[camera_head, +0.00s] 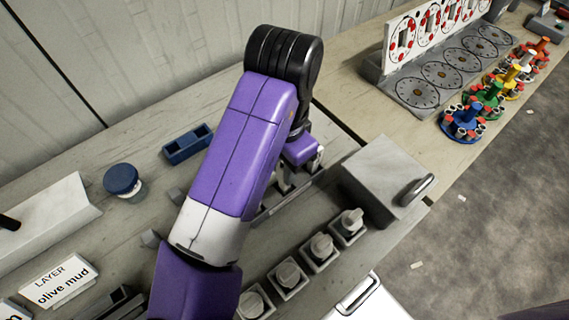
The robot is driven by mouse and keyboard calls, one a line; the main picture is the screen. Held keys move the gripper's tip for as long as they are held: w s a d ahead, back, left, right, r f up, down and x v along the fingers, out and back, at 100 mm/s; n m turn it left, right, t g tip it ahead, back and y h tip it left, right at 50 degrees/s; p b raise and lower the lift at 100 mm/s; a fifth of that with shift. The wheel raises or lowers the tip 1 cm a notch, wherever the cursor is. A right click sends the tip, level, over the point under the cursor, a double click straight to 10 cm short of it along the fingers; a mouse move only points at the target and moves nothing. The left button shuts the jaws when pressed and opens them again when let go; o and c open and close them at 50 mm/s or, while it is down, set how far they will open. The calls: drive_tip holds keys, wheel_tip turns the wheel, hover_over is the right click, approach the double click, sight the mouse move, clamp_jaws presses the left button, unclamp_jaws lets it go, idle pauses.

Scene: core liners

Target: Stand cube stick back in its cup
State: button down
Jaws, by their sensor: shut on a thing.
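My gripper (285,182) is below the purple wrist, over a grey tray or rack (272,208) right of the middle of the table. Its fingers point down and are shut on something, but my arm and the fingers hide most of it. I cannot make out the cube stick for certain. I cannot tell which thing is its cup. Several small square holders with round grey pieces, one of them here (320,248), stand in a diagonal row to the front right of the gripper.
A grey box with a handle (385,180) stands right of the gripper. A blue two-hole block (188,144), a blue-lidded jar (123,181) and an "olive mud" sign (58,280) are on the left. Coloured stands (464,122) stand on the far right table.

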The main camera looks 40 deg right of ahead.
drive_tip(key=shift+f, duration=0.45)
drive_tip(key=c, duration=1.1)
unclamp_jaws()
drive_tip(key=shift+r+p, duration=2.9)
drive_tip(key=shift+r, duration=0.7)
drive_tip(key=shift+f, duration=0.1)
